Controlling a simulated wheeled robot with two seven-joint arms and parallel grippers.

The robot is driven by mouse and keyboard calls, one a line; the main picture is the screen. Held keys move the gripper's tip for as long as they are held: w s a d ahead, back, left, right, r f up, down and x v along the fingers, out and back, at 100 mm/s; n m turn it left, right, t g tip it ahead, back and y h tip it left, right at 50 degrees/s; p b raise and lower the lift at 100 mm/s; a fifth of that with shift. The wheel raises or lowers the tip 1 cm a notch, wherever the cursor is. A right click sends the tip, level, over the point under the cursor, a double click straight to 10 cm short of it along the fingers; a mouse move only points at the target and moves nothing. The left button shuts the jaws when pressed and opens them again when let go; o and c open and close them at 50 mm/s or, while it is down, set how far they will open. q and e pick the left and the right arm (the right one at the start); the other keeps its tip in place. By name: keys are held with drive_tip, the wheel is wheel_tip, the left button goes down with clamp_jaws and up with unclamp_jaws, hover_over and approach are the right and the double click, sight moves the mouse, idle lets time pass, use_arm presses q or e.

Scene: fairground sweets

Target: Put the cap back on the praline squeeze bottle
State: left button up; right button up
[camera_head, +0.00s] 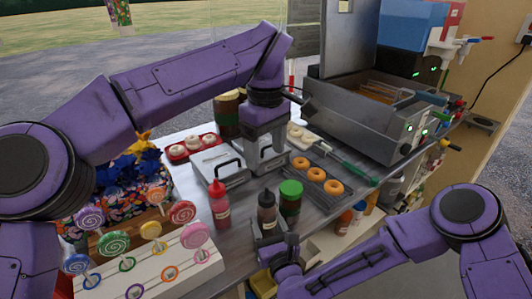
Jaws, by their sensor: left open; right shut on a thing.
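A dark brown squeeze bottle (267,211), which looks like the praline one, stands upright near the front edge of the counter with a pale label. My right gripper (276,240) is at its lower part, shut and apparently holding it; the bottle's base is hidden. The bottle's top is dark and small, and I cannot tell whether a cap sits on it. I make out no separate loose cap. My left gripper (266,162) is open and points down behind the bottle, over the waffle-iron area, with its fingertips hard to make out.
A red squeeze bottle (220,204) stands left of the brown one, and a green-lidded jar (290,198) close on its right. A doughnut tray (338,200) lies further right. Lollipops in a white stand (160,268) fill the front left. The fryer (365,115) is behind.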

drive_tip(key=o, duration=1.6)
drive_tip(key=shift+f, duration=0.1)
use_arm(q)
wheel_tip(320, 180, down, 3)
drive_tip(key=b, duration=0.3)
drive_tip(key=shift+f, duration=0.2)
use_arm(e)
drive_tip(key=v, duration=1)
drive_tip(key=shift+s+d, duration=0.1)
drive_tip(key=shift+s, duration=0.15)
use_arm(q)
drive_tip(key=shift+d+f, duration=0.1)
